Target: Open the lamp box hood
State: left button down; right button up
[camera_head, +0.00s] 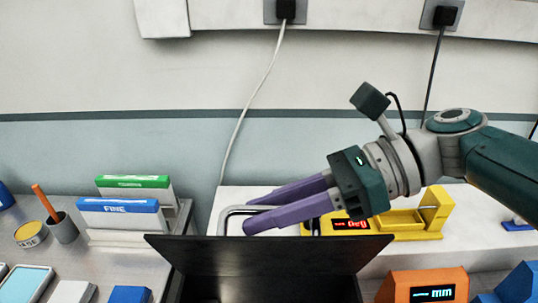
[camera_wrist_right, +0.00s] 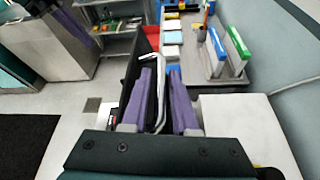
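The lamp box (camera_head: 270,285) is black and stands at the bottom centre of the head view. Its dark hood panel (camera_head: 270,250) looks tilted up, its upper edge wider than its lower one; I cannot tell how far it is raised. A grey metal handle (camera_head: 228,212) shows behind that edge. My right gripper (camera_head: 246,214) has its two purple fingers apart around the handle; in the wrist view the handle bar (camera_wrist_right: 160,95) runs between the fingers with gaps visible. A blurred purple piece, perhaps my left gripper (camera_wrist_right: 74,22), shows at the wrist view's top left.
A yellow device (camera_head: 405,228) with a red display stands behind the right gripper. An orange gauge (camera_head: 430,286) is at lower right. Blue (camera_head: 120,206) and green (camera_head: 133,182) folders, a pen cup (camera_head: 63,229) and small boxes are at left. The wall is behind.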

jog(key=shift+d, duration=0.1)
jog(key=v, duration=0.9)
jog(key=shift+d+r+b, duration=0.25)
jog(key=shift+d+b, duration=0.05)
jog(key=shift+d, duration=0.05)
